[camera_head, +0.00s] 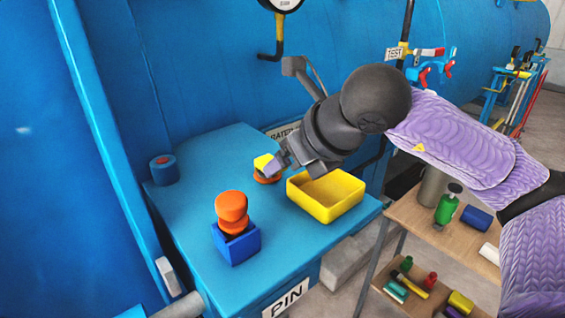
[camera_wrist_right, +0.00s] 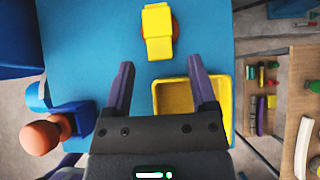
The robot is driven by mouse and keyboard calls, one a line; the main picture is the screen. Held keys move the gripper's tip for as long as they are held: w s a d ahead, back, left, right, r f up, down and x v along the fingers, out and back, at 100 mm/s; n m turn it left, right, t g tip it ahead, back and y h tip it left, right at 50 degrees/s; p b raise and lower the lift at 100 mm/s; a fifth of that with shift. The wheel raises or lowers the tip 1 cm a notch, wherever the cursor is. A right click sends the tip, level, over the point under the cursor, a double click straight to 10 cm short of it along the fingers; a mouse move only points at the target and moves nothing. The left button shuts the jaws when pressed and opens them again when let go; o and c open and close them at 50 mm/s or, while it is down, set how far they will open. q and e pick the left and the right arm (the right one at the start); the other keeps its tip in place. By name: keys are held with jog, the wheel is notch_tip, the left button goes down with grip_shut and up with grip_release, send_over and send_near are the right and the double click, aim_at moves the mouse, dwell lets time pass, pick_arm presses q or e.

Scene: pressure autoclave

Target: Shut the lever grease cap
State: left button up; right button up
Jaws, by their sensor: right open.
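A small yellow-topped fitting with an orange-red round base (camera_head: 262,161) stands on the blue table, partly hidden by my right gripper in the head view. In the right wrist view its yellow flap-like top (camera_wrist_right: 157,30) lies over the base, ahead of the fingers. I take it to be the lever grease cap, but cannot tell whether it is open or shut. My right gripper (camera_head: 279,165) is just beside it in the head view. In the wrist view the gripper (camera_wrist_right: 162,64) is open, its purple-tipped fingers apart with nothing between them. My left gripper is not in view.
A yellow open tray (camera_head: 345,209) sits right of the fitting. A blue box with an orange rounded knob (camera_head: 232,206) stands nearer the front. A blue cylinder (camera_head: 164,171) stands at the back left. The table's (camera_head: 190,205) left middle is clear. A wooden shelf (camera_head: 405,215) stands at right.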

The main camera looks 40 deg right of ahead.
jog(key=v, duration=0.7)
jog(key=shift+p, duration=0.35)
jog(key=shift+r, duration=0.1)
